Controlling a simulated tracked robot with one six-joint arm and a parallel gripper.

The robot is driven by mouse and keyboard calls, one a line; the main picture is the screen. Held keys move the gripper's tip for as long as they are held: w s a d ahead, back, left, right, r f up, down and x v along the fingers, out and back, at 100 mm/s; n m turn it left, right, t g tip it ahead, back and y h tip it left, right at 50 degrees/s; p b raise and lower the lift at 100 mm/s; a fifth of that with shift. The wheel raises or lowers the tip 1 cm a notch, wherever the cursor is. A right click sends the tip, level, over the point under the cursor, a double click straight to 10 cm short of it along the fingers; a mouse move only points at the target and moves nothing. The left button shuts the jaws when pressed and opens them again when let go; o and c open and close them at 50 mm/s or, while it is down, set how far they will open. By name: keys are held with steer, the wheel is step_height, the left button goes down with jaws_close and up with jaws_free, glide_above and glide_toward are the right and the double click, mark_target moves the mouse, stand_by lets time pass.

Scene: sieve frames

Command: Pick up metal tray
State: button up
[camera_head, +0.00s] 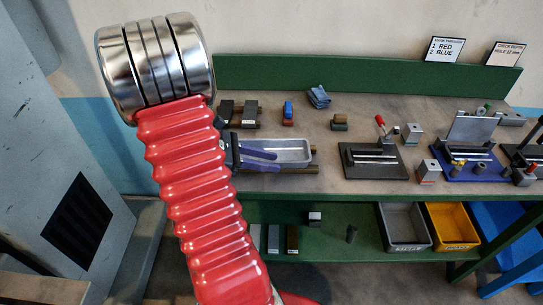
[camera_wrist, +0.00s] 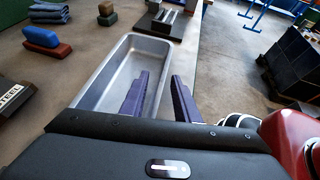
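The metal tray (camera_head: 293,146) is a shallow, silvery, oblong pan at the left part of the workbench, resting level on what look like brown supports. In the wrist view the tray (camera_wrist: 112,75) looks empty, and its near end is hidden by my gripper's body. My gripper (camera_wrist: 160,78) is open, with two purple fingers. The left finger is over the tray's inside and the right finger is outside its right long wall, so that wall lies between them. I cannot tell whether either finger touches it. In the head view my gripper (camera_head: 276,161) reaches in from the left.
Dark blocks (camera_head: 237,113), a red and blue block (camera_head: 288,113) and folded blue cloths (camera_head: 319,96) lie behind the tray. A black fixture (camera_head: 372,161) stands to its right. Grey (camera_head: 404,226) and yellow (camera_head: 451,225) bins stand on the lower shelf.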

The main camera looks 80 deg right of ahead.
jaws_close()
stand_by(1.2)
